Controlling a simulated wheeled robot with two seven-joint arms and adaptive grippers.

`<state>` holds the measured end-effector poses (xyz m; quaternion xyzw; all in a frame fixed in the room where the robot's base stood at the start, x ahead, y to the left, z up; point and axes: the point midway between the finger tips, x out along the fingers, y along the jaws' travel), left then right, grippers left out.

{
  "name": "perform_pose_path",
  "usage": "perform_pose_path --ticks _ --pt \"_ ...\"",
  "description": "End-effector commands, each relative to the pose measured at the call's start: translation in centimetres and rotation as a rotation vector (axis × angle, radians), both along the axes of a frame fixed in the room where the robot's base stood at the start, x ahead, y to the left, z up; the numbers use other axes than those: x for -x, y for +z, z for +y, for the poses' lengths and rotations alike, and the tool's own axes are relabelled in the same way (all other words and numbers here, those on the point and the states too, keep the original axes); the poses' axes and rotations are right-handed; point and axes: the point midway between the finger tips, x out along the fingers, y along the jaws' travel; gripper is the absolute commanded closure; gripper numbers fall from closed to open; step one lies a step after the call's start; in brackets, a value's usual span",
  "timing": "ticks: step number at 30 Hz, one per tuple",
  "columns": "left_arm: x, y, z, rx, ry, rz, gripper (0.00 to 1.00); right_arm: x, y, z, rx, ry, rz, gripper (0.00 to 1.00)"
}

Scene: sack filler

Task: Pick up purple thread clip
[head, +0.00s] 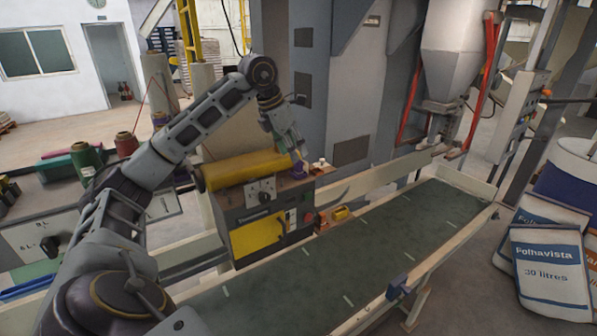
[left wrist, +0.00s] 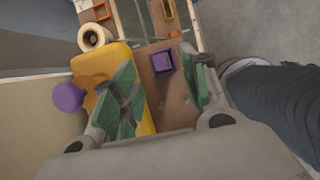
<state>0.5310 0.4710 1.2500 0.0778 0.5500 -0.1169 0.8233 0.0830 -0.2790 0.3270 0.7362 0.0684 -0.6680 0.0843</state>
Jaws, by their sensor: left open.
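A small square purple piece, which looks like the purple thread clip (left wrist: 161,62), lies on the brown top of the machine (left wrist: 172,105) in the left wrist view. It lies ahead of and between the fingers of my left gripper (left wrist: 162,88), which are open and empty. In the head view the purple clip (head: 299,169) shows just below the tips of my left gripper (head: 297,152), partly covered by them. I cannot tell the exact gap. A round purple thing (left wrist: 68,97) is beside the left finger in the left wrist view. My right gripper is in neither view.
A yellow roller cover (head: 240,170) stands left of the clip, and a white spool (head: 321,163) to its right. A green conveyor belt (head: 375,235) runs in front. Thread cones (head: 85,160) stand on the left bench. Filled sacks (head: 550,270) stand at the right.

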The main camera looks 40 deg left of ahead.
Motion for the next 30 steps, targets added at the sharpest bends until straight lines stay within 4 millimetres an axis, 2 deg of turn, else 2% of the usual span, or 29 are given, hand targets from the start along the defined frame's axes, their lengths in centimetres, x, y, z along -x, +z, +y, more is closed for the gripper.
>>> perform_pose_path --ticks 11,30 --pt "-0.1 -0.4 -0.1 0.0 0.0 0.001 0.55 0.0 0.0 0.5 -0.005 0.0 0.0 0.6" --pt "-1.6 -4.8 -0.6 0.0 0.0 0.001 0.55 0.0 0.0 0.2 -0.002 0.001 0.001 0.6"
